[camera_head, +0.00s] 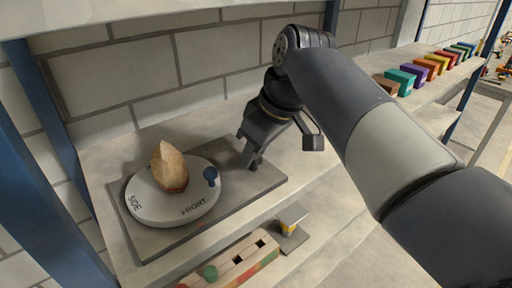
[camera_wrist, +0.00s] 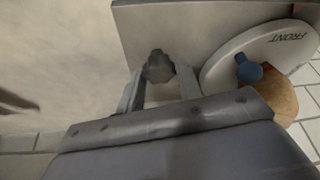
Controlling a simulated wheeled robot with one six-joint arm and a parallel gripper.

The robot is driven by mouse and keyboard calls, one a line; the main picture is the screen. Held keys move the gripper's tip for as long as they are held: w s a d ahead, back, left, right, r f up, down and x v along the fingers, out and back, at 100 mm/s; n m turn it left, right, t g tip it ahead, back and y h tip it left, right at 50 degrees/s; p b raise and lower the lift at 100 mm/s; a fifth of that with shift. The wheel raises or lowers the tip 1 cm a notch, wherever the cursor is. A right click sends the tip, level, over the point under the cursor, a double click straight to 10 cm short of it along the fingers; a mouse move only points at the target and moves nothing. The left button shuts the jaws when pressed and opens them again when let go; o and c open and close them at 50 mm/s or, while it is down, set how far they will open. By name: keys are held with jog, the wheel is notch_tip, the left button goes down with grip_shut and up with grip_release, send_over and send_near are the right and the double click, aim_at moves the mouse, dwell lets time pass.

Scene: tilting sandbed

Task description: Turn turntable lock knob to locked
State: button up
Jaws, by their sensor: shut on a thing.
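The round white turntable (camera_head: 147,207) lies on a flat grey base plate (camera_head: 258,190) and carries the words SIDE and FRONT. A blue peg (camera_head: 210,175) stands near its rim, and a faceted tan block (camera_head: 170,168) sits on top. In the wrist view, a dark grey lock knob (camera_wrist: 158,66) stands on the plate beside the turntable (camera_wrist: 225,72). My gripper (camera_wrist: 160,88) is shut on this knob, with one finger on each side. In the head view my gripper (camera_head: 250,160) points down at the plate right of the turntable and largely hides the knob. I see no lock markings.
The plate rests on a pale shelf (camera_head: 225,120) before a grey block wall. Below are a wooden box with coloured parts (camera_head: 235,265) and a small grey-and-yellow piece (camera_head: 292,220). Several coloured blocks (camera_head: 420,72) line the shelf at the far right. A blue post stands at left.

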jog(key=m+t+h, duration=0.1)
jog(key=m, duration=0.2)
jog(key=shift+s+a+r+m+p, duration=0.1)
jog(key=shift+m+p, duration=0.2)
jog(key=shift+p, duration=0.05)
jog(key=m+h+p, duration=0.1)
jog(key=m, duration=0.2)
jog(key=shift+a+m, duration=0.1)
jog(key=shift+m, duration=0.2)
jog(key=m+h, duration=0.1)
jog(key=m, duration=0.2)
jog(key=shift+a+m+h+p, duration=0.1)
jog(key=shift+m+h+p, duration=0.2)
jog(key=shift+h+p, duration=0.1)
jog(key=shift+m+h+p, duration=0.3)
jog(key=shift+m+h, duration=0.5)
jog(key=shift+m, duration=1.3)
jog(key=o, duration=1)
jog(key=shift+c, duration=0.2)
